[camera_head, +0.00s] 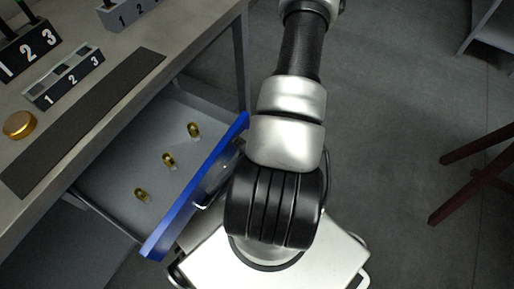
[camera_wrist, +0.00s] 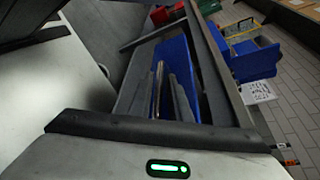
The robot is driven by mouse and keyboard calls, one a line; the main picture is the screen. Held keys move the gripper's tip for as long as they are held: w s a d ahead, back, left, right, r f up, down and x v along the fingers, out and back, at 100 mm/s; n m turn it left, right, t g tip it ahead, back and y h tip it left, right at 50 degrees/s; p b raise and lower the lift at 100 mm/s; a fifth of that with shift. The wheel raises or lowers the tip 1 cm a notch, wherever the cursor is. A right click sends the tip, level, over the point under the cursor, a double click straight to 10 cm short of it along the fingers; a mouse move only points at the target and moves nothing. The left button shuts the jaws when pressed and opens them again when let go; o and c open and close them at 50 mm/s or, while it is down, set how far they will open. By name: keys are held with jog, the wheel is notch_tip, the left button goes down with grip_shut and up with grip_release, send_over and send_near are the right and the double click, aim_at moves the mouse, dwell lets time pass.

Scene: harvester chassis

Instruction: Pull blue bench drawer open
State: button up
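The blue bench drawer (camera_head: 196,186) stands pulled well out from under the bench in the head view. Its blue front faces my arm, and its grey tray (camera_head: 120,165) is exposed. Three brass fittings (camera_head: 168,159) lie in the tray. My gripper (camera_head: 205,200) is low against the outer side of the blue front, near the handle, and is largely hidden by my wrist. In the wrist view, blue surfaces and grey finger-like parts show beyond my gripper's housing.
The bench top (camera_head: 185,35) carries numbered blocks (camera_head: 65,80), a dark mat (camera_head: 85,120) and a round brass piece (camera_head: 19,125). Dark red legs (camera_head: 470,180) stand at the right. Grey floor lies clear between. Blue bins (camera_wrist: 250,60) show in the wrist view.

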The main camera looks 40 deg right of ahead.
jog(key=p+v, duration=0.1)
jog(key=v, duration=1.5)
